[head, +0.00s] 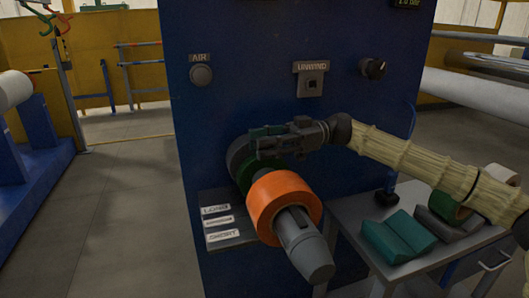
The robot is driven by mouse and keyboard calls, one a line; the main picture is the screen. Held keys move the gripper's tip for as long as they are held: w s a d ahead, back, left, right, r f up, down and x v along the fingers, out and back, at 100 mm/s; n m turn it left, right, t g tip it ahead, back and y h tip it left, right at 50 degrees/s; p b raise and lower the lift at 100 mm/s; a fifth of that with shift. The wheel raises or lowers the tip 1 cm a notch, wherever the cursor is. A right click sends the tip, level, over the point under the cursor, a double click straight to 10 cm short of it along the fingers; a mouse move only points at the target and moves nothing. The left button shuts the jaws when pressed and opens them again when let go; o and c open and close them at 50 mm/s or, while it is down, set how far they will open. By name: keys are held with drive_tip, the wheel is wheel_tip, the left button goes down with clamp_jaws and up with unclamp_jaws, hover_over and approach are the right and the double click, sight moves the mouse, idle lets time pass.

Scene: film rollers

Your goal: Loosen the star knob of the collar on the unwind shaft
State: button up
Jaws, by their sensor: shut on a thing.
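The unwind shaft (296,232) sticks out from the blue machine front toward me and ends in a grey tapered tip. A thick orange ring (281,200) sits around it. Behind the ring are a green disc (244,176) and a dark grey round part at the panel. I cannot tell for sure which of these is the collar. My gripper (258,146) reaches in from the right, just above and behind the orange ring, at the top of the green disc. It is shut on what appears to be the star knob, which its fingers hide.
LONG and SHORT labels (222,236) are on a ledge left of the shaft. AIR (201,75) and UNWIND (312,86) controls and a black knob (373,68) are above. A grey cart (357,222) at right carries green and grey blocks and rolls. Floor at left is clear.

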drive_tip(key=shift+n+g+h+b, duration=0.4)
drive_tip(key=shift+n+g+b, duration=0.1)
drive_tip(key=shift+n+g, duration=0.15)
drive_tip(key=shift+g, duration=0.45)
drive_tip(key=o, duration=1)
drive_tip(key=shift+o, duration=0.2)
drive_tip(key=shift+w+d, duration=0.1)
drive_tip(key=v, duration=1.2)
drive_tip(key=shift+r, duration=0.1)
